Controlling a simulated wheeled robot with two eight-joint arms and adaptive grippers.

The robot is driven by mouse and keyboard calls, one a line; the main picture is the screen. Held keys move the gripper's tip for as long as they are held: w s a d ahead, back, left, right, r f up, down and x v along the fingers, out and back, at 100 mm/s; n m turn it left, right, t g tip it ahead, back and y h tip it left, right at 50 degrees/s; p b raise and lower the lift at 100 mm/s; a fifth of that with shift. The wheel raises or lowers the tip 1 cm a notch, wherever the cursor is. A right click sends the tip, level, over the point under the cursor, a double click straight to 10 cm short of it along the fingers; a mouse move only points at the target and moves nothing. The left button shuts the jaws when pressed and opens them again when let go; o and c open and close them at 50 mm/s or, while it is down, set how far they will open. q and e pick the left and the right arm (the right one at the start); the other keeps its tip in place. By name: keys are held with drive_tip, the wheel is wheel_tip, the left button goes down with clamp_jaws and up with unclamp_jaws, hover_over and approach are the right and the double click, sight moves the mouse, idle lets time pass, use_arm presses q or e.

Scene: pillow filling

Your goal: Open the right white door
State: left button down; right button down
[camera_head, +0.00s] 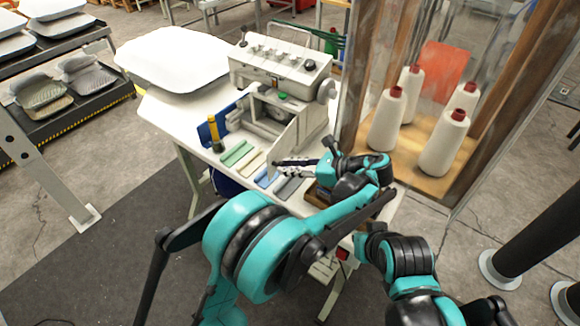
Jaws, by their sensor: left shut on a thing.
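The white sewing machine (281,70) stands on the white table, with its front lower part open and dark metal workings showing. The right white door (289,142) appears as an upright white panel at the machine's lower front right, standing out from the body. My left gripper (284,163) reaches in from the right side, pointing left, with its fingers at the lower part of this door. It is shut on the door; the exact contact is small and hard to make out. My right arm shows at the lower right, but its gripper cannot be seen.
A white tray (175,60) lies on the table's left. Green, cream and blue strips (238,153) lie before the machine. A clear wood-framed case with white thread cones (387,120) stands close on the right. A shelf rack (60,85) is at the far left.

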use_arm(q)
drive_tip(key=c, duration=1.4)
unclamp_jaws()
drive_tip(key=shift+o, duration=0.2)
wheel_tip(320, 180, up, 10)
